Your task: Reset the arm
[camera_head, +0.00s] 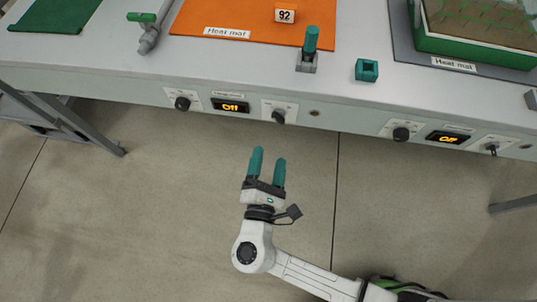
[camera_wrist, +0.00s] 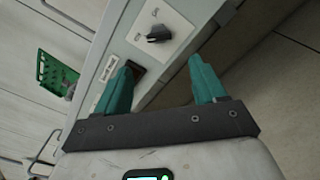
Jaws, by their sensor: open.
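My gripper (camera_head: 268,167) has two teal fingers and is open and empty. In the head view it hangs over the bare floor in front of the bench, apart from the bench edge, with its fingers pointing toward the bench. My white arm reaches in from the lower right. In the wrist view the gripper (camera_wrist: 162,80) also shows nothing between its fingers. A control panel with a black knob (camera_wrist: 158,34) lies beyond the fingertips there.
On top are an orange heat mat (camera_head: 240,20), a block marked 92 (camera_head: 285,15), a teal-handled part (camera_head: 311,40), a teal cube (camera_head: 366,70) and a green tray (camera_head: 470,45). The floor (camera_head: 120,220) is clear.

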